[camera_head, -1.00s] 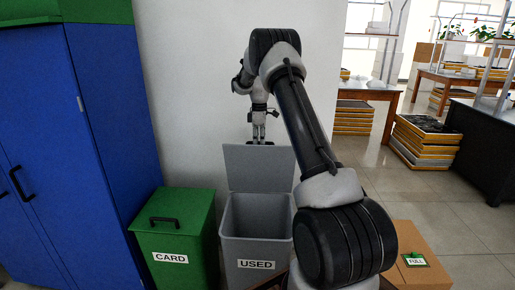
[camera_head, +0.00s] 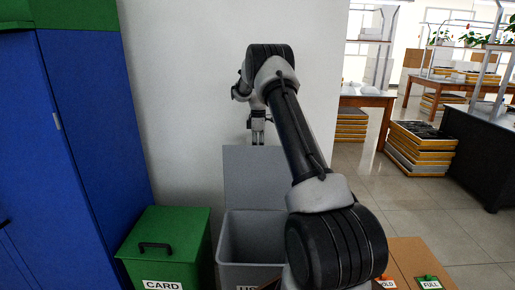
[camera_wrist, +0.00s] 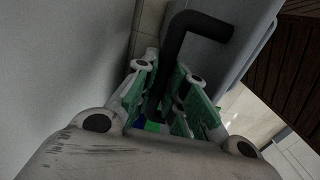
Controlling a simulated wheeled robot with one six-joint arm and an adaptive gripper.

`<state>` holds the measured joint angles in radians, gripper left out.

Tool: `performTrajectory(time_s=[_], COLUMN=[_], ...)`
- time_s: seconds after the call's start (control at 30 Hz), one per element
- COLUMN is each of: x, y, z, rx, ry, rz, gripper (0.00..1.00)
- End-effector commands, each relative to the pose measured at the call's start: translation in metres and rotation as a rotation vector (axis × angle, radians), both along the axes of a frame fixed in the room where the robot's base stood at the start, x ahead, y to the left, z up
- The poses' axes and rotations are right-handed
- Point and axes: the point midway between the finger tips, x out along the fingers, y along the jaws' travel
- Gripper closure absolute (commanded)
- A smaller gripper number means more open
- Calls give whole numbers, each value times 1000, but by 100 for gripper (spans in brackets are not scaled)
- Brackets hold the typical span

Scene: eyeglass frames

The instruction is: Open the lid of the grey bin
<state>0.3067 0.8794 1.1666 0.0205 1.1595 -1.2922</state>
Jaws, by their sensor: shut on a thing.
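The grey bin (camera_head: 252,273) stands against the white wall, with a label partly cut off by the picture's lower edge. Its lid (camera_head: 252,178) is raised and stands nearly upright at the back, so the dark inside shows. My gripper (camera_head: 258,139) is at the lid's top edge. In the wrist view, my gripper (camera_wrist: 167,92) has its green-padded fingers on either side of the black lid handle (camera_wrist: 200,25), shut on it. The handle's lower part is partly hidden between the fingers.
A green bin (camera_head: 180,245) marked CARD, its lid down, stands left of the grey bin. A tall blue cabinet (camera_head: 90,130) is farther left. A cardboard box (camera_head: 412,255) with tags is at the lower right. Open floor (camera_head: 395,205) lies at right.

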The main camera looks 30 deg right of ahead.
Motion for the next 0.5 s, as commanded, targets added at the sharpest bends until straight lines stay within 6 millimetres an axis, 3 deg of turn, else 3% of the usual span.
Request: performTrajectory(time_s=[0.17,0.2,0.3,0.5], x=[-1,-1,0,0], y=[-1,-1,-1,0], z=[0,0,0,0], rx=[0,0,-1,-1], ry=[1,1,1,-1], rz=[-1,-1,-1,0], gripper=[100,80,65,65])
